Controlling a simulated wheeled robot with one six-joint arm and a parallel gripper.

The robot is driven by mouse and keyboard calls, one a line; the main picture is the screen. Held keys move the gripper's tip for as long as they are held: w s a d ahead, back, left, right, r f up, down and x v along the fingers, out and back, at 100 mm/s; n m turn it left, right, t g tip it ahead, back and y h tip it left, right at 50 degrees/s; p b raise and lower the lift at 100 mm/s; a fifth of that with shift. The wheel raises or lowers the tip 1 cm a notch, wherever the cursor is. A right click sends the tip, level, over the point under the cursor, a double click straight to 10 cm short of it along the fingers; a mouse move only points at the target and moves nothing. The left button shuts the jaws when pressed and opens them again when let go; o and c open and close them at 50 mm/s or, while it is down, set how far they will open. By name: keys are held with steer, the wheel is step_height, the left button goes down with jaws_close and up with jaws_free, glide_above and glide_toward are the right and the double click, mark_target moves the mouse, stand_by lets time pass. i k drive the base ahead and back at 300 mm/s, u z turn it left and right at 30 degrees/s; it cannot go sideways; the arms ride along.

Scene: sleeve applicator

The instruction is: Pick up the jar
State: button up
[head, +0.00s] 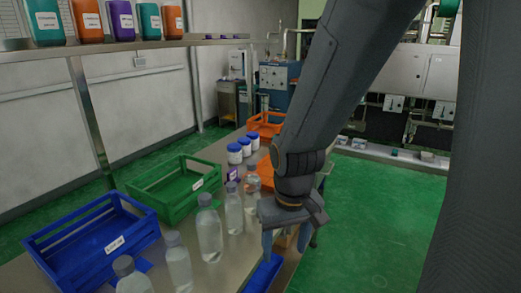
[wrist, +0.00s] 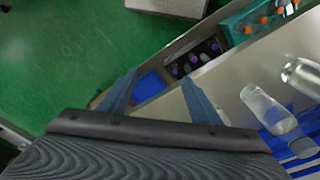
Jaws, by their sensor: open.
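Several white jars with blue lids stand in a row toward the far part of the bench; the nearest jar (head: 235,154) is beside the green crate. They are partly overlapped by one another. My gripper (head: 285,243) hangs over the right edge of the bench, fingers pointing down, well short of the jars. In the wrist view my gripper (wrist: 159,80) has its two fingers spread apart with nothing between them. I cannot make out a white jar in the wrist view.
A green crate (head: 143,180) and a blue crate (head: 37,247) line the bench's left side. Clear bottles with grey caps, such as one bottle (head: 210,232), stand between crates and gripper. An orange crate (head: 251,124) is at the far end. Green floor (head: 385,215) is open at right.

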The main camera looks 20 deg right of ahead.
mark_target(234, 153)
steer(key=z, duration=0.55)
steer(key=k, duration=0.6)
steer(key=z, duration=0.65)
steer(key=i, duration=1.75)
steer(key=u, duration=1.35)
steer(key=i, duration=0.6)
steer(key=u, duration=0.55)
